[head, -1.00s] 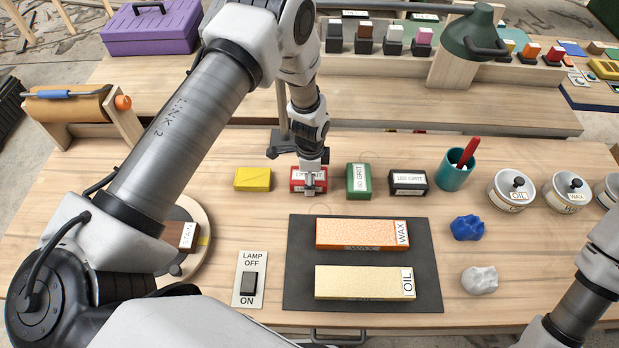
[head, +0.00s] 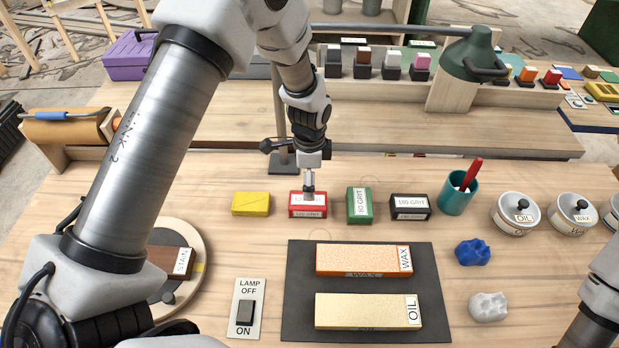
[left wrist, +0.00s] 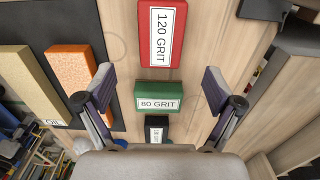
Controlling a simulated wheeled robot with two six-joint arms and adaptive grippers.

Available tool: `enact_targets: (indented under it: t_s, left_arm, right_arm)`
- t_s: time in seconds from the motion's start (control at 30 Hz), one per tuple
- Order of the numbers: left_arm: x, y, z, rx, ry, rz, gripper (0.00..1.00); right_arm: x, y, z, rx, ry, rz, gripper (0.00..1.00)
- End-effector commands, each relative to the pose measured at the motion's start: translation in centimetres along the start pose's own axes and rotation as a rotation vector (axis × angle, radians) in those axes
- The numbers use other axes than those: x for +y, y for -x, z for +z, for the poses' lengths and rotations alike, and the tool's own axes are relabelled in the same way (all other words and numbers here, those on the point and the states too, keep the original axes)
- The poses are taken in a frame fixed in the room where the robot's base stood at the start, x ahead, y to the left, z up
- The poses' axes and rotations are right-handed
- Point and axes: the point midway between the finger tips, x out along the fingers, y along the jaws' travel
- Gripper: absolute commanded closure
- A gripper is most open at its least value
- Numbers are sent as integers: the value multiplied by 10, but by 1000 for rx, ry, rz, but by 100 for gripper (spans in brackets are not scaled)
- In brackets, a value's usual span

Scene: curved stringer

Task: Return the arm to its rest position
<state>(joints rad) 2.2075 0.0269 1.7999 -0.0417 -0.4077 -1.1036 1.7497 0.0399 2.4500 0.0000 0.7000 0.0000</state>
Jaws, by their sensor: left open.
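My left arm comes in from the left in the head view. Its gripper (head: 309,188) points down over the red 120 grit block (head: 308,211), partly covering it. In the left wrist view the fingers (left wrist: 157,88) are spread wide with nothing held. That view shows the red block (left wrist: 162,32) beyond the fingertips, the green 80 grit block (left wrist: 158,97) across the gap, and the black 180 grit block (left wrist: 156,130) nearer the palm. Only a link of my right arm shows at the right edge of the head view; its gripper is out of frame.
A yellow block (head: 251,204) lies left of the red one. A teal cup (head: 456,196) and tins (head: 516,214) stand right. A dark mat (head: 432,262) holds orange wax (head: 358,260) and pale oil (head: 362,311) blocks. A green lamp (head: 468,56) stands behind.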

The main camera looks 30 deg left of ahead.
Motion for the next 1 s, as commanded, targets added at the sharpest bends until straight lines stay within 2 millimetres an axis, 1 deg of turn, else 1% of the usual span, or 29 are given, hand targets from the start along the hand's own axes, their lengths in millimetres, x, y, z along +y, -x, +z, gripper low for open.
enact_targets:
  t_s: [0.03,0.1,0.2,0.67,0.77,0.8,1.0]
  left_arm:
    - [-1,7,0,1,0,-2,8]
    - [0,15,0,0,0,0,8]
    - [0,21,0,0,0,1,8]
    - [0,23,0,-1,0,1,8]
    - [0,36,0,0,0,1,8]
    - [0,46,0,0,0,1,8]
    - [0,80,0,-1,0,1,8]
  right_arm:
    - [0,-4,0,0,0,0,60]
    - [0,-5,0,0,0,0,60]
    - [0,-5,0,0,0,0,60]
    - [0,-3,0,0,0,0,60]
    - [0,11,0,0,0,0,60]
    - [0,21,0,0,0,0,60]
    - [0,56,0,1,0,0,60]
